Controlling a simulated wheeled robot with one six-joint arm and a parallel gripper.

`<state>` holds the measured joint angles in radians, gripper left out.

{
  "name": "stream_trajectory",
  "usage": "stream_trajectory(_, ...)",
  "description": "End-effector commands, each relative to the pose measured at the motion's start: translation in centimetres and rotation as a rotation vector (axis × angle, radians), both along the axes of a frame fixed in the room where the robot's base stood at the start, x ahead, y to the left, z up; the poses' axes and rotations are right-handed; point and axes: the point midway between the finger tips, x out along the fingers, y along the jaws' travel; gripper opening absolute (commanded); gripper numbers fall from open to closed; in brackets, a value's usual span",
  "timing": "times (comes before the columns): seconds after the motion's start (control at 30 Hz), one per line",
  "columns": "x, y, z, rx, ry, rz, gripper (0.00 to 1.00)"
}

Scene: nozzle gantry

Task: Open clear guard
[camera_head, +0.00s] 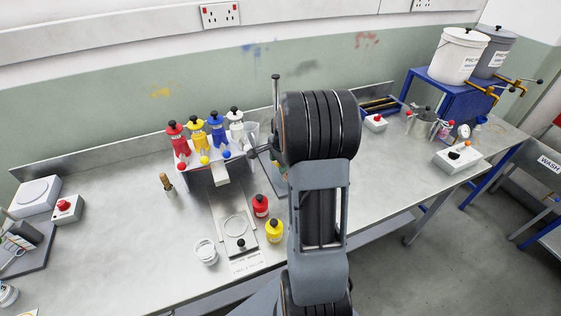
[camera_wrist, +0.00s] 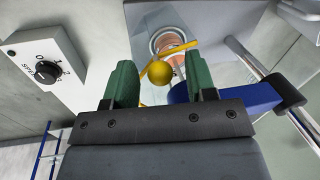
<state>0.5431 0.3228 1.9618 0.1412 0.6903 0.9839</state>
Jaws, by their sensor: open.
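In the wrist view, the clear guard (camera_wrist: 140,28) is a see-through pane with a round copper-orange part (camera_wrist: 172,38) showing behind it. A yellow ball knob (camera_wrist: 159,73) and a thin yellow bar (camera_wrist: 176,49) are in front of the pane. My gripper (camera_wrist: 159,66) has two green fingers, spread apart on either side of the yellow knob. The knob lies between them in the picture; I cannot tell whether either finger touches it. In the head view my own arm hides the gripper and most of the guard.
A dial box (camera_wrist: 47,65) is at the left of the wrist view. A blue bracket (camera_wrist: 240,91) on a chrome rod (camera_wrist: 252,62) sits close on the right. In the head view, paint bottles on a stand (camera_head: 200,180) and loose red (camera_head: 261,206) and yellow (camera_head: 275,231) bottles are left of my arm.

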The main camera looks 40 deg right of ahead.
Motion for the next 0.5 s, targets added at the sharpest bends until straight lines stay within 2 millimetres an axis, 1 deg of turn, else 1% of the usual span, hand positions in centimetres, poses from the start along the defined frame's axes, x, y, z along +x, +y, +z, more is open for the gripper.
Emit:
stream_trajectory(0.07, -0.01, 0.00, 0.01, 0.000, 0.000, 0.000, 0.51)
stream_trajectory(0.5, -0.01, -0.01, 0.03, 0.000, 0.000, 0.000, 0.09)
